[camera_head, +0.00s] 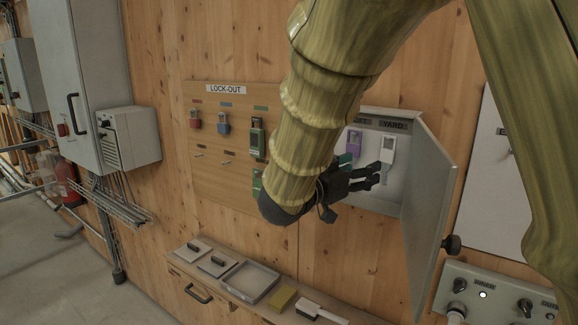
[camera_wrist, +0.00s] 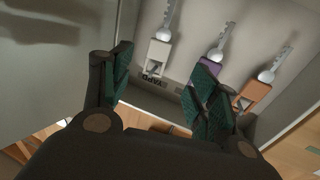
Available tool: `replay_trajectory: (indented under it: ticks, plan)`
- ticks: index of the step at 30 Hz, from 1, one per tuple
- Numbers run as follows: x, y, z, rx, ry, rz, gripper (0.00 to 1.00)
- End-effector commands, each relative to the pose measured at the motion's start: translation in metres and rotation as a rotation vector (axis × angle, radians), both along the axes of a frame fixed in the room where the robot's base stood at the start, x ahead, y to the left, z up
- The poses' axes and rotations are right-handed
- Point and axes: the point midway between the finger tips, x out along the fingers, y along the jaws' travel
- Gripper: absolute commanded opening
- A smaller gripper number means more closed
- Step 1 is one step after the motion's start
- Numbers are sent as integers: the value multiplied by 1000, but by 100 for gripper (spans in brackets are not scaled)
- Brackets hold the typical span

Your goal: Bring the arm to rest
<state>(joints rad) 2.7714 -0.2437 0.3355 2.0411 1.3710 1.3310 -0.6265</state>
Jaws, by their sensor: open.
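My gripper (camera_head: 358,180) is dark and reaches into the open wall cabinet (camera_head: 388,203), in front of its back panel. In the wrist view my gripper (camera_wrist: 158,88) has its two green-padded fingers spread apart, with nothing between them. A key with a white tag (camera_wrist: 158,54) hangs in the cabinet, beyond the gap between the fingers. A key with a purple tag (camera_wrist: 211,66) hangs behind the right finger, partly hidden by it. A key with an orange tag (camera_wrist: 252,95) hangs farther right. I cannot tell whether a finger touches a tag. My sleeved arm hides part of the cabinet.
The cabinet door (camera_head: 428,215) stands open to the right of my gripper. The lock-out board (camera_head: 225,165) with padlocks is to the left. A shelf (camera_head: 335,304) below holds a tray (camera_head: 249,283), a yellow sponge and a brush. A control panel (camera_head: 495,297) is at lower right.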

Motion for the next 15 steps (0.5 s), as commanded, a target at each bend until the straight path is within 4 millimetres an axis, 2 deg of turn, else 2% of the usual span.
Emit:
replay_trajectory:
  ticks: [3,15]
  plan:
    - [-7,8,-1,1,1,0,60]
    - [31,-38,1,1,1,-1,60]
